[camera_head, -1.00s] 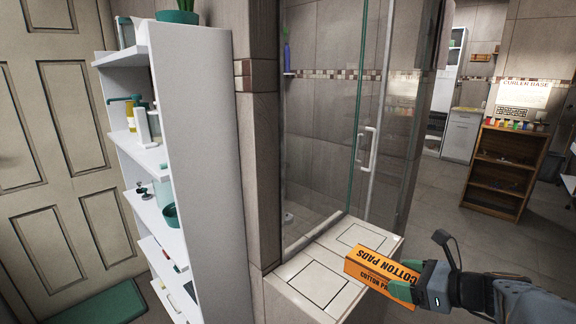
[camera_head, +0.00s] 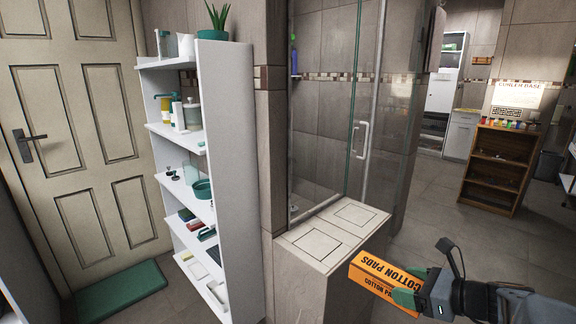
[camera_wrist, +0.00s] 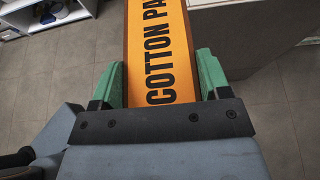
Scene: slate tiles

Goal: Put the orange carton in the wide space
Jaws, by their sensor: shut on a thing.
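The orange carton (camera_head: 381,277), printed COTTON PADS, is held in my gripper (camera_head: 410,288) at the lower right of the head view, in the air in front of the tiled ledge. In the wrist view the carton (camera_wrist: 158,50) lies between the two green fingers of my gripper (camera_wrist: 157,82), which are shut on its sides. Its far end runs out of the top of that view. A white shelf unit (camera_head: 238,150) stands left of centre in the head view, with several shelves holding bottles, bowls and small items. I cannot tell which gap is the wide space.
The tiled ledge (camera_head: 330,240) and glass shower door (camera_head: 330,110) stand between the shelf unit and the carton. A closed door (camera_head: 75,140) and green mat (camera_head: 115,292) are at the left. A wooden shelf (camera_head: 497,165) stands at the back right. Floor is clear before it.

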